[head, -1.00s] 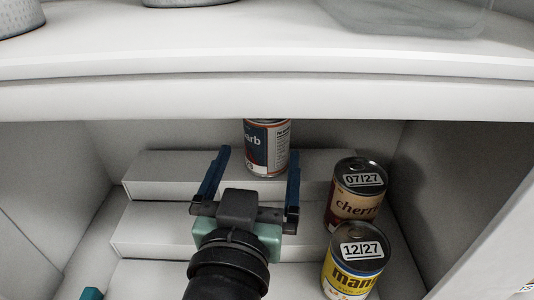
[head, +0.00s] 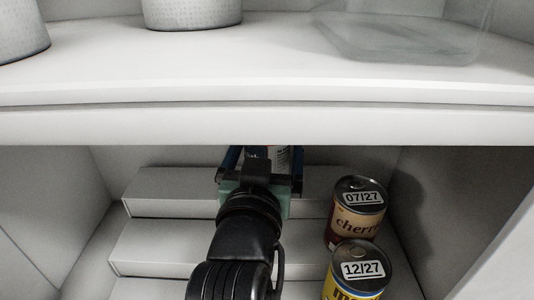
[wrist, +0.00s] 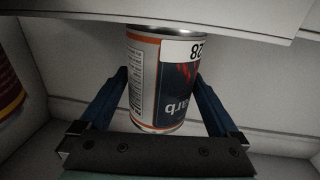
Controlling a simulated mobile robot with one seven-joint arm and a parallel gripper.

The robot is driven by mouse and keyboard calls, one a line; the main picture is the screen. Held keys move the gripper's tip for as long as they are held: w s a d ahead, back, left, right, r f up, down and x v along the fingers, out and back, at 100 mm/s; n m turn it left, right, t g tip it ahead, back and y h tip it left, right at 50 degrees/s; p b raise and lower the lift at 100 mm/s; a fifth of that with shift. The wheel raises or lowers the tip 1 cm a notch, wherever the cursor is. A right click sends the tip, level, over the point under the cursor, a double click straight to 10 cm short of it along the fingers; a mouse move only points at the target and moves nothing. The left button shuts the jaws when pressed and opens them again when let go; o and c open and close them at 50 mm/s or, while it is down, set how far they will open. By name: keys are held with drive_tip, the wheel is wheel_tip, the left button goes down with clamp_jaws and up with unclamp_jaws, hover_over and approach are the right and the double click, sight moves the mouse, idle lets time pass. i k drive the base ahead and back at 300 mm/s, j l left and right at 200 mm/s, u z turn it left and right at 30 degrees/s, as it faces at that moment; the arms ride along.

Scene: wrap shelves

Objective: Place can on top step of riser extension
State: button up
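The can (head: 284,158) has a white and dark-blue label with orange bands and letters ending in "arb". It is mostly hidden behind my gripper in the head view. The wrist view shows the can (wrist: 163,80) between my two fingers, upside down in that picture. My gripper (wrist: 160,75) is open around it, with the blue fingers on either side; contact is unclear. The white stepped riser (head: 165,185) stands at the back of the lower compartment. The can appears upright at its top step; its base is hidden in the head view.
A cherry can (head: 357,205) and a yellow can (head: 352,275) stand to the right of my arm. The upper shelf edge (head: 265,125) hangs close above my gripper. The riser's left part is clear. Metal containers (head: 190,12) stand on the upper shelf.

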sight(171, 181)
drive_tip(key=k+j, duration=0.1)
drive_tip(key=k, duration=0.55)
drive_tip(key=k+l, duration=0.2)
drive_tip(key=k, duration=0.15)
